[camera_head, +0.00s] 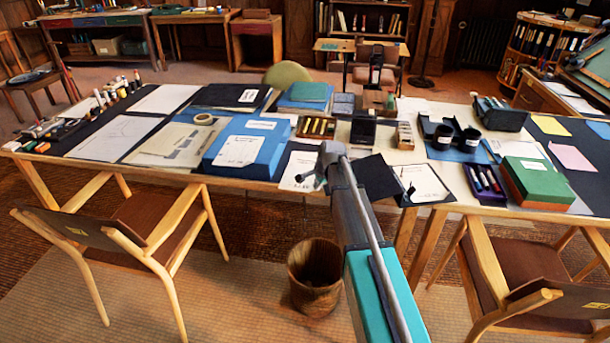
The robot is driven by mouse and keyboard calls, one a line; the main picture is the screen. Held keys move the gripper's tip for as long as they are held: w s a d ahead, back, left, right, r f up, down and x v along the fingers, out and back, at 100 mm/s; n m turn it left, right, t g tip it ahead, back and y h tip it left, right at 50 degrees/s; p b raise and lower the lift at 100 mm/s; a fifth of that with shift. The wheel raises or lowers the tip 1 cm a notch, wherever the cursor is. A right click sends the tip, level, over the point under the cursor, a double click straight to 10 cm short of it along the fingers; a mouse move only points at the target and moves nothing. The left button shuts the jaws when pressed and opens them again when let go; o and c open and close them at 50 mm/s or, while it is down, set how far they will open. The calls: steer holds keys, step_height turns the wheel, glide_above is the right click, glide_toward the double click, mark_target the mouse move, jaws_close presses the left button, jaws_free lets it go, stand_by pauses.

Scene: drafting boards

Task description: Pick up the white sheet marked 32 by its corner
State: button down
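Several white sheets lie on the long table, and I cannot read a 32 on any of them. One printed white sheet (300,168) lies just left of my arm's end, partly hidden by it. Another printed white sheet (423,183) lies on a dark board to the right, near the front edge. Plain white sheets lie at the left (112,139) and left back (165,99). My gripper (322,168) is at the far end of my arm, over the table's front edge beside the first printed sheet. Its fingers are too small and dark to tell open from shut.
A blue box (262,158) stands left of my arm. A black square panel (377,178) is just right of it. Black cups (443,137), a pen tray (484,183) and a green-topped box (538,182) stand right. Chairs and a bin (314,287) are in front.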

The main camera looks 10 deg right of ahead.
steer(key=shift+r, duration=0.1)
stand_by(0.6)
step_height(320, 180, up, 7)
steer(key=p, duration=0.7)
steer(key=shift+r, duration=0.15)
stand_by(1.0)
steer(key=shift+r+p, duration=0.15)
steer(key=shift+p, duration=0.3)
